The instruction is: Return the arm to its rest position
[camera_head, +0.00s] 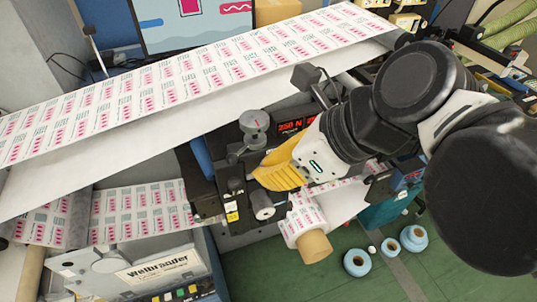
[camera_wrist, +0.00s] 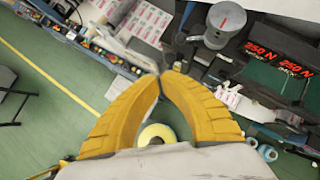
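My gripper (camera_head: 262,178) has yellow fingers and hangs in front of the rewinder's control unit, with my arm reaching in from the right. In the wrist view my gripper (camera_wrist: 165,74) has its fingertips together, with no object held at the tips. Beyond the fingers, a pale yellow ring-shaped roll (camera_wrist: 146,138) shows in the gap near their bases; I cannot tell how far away it is. In the head view the fingertips look close to the dark unit with the round grey knob (camera_head: 254,122); I cannot tell whether they touch it.
The printed label web (camera_head: 160,88) runs across the machine. A red display (camera_head: 290,126) reads 250 N. A label roll on a tan core (camera_head: 315,246) sticks out below my gripper. Blue rolls (camera_head: 414,238) lie on the green floor, which is otherwise open at the lower right.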

